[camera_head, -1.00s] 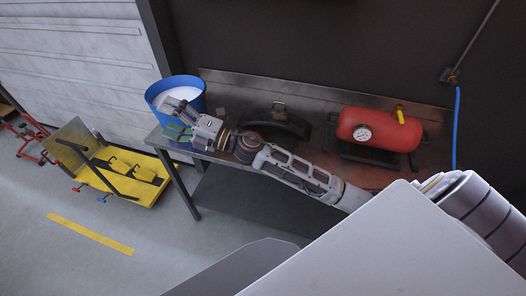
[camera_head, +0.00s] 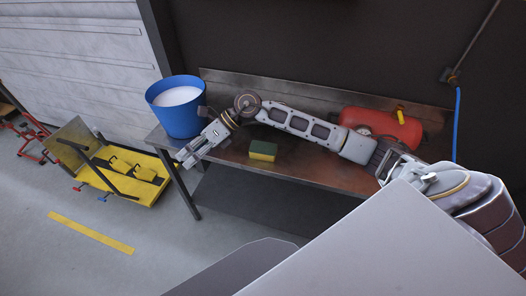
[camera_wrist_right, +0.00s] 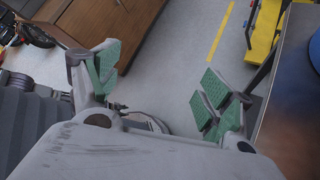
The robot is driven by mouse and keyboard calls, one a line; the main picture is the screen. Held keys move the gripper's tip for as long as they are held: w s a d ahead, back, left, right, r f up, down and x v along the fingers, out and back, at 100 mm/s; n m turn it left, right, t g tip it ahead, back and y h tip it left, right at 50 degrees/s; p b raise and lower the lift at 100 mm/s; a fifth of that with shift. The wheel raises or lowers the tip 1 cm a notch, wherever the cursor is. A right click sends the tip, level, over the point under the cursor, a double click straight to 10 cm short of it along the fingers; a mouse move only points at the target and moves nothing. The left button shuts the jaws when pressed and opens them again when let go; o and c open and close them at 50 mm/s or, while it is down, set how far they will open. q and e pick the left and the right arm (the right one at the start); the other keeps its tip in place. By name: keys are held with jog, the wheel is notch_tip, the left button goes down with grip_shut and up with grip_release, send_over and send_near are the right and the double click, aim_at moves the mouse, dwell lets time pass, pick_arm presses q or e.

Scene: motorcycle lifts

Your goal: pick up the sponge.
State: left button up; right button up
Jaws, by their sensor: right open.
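The sponge (camera_head: 263,151), a small block with a green top and yellow side, lies on the metal workbench (camera_head: 318,178) near its front edge. My right gripper (camera_head: 184,157) is at the bench's left front corner, left of the sponge and apart from it. In the right wrist view the gripper (camera_wrist_right: 158,82) is open, with green pads on its fingers and only floor showing between them. The sponge does not show in that view. My left gripper is not in view.
A blue bucket (camera_head: 177,120) with white contents stands at the bench's left end, close to my right gripper. A red tank (camera_head: 388,126) sits at the right, partly behind my arm. A yellow lift (camera_head: 130,178) stands on the floor at left.

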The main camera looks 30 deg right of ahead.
jog(key=w+d+f+n+h, duration=0.1)
jog(key=d+f+h, duration=0.15)
jog(key=d, duration=0.35)
jog(key=d+f+h, duration=0.1)
jog(key=d+h, duration=0.3)
jog(key=d, duration=0.3)
notch_tip(320, 180, up, 2)
jog(key=g+h, duration=0.2)
jog(key=h, duration=0.3)
send_over(265, 147)
jog(key=shift+a, duration=0.1)
jog(key=shift+s+f+p, duration=0.1)
jog(key=shift+f+p, duration=0.55)
jog(key=shift+f, duration=3.65)
jog(key=shift+f, duration=0.1)
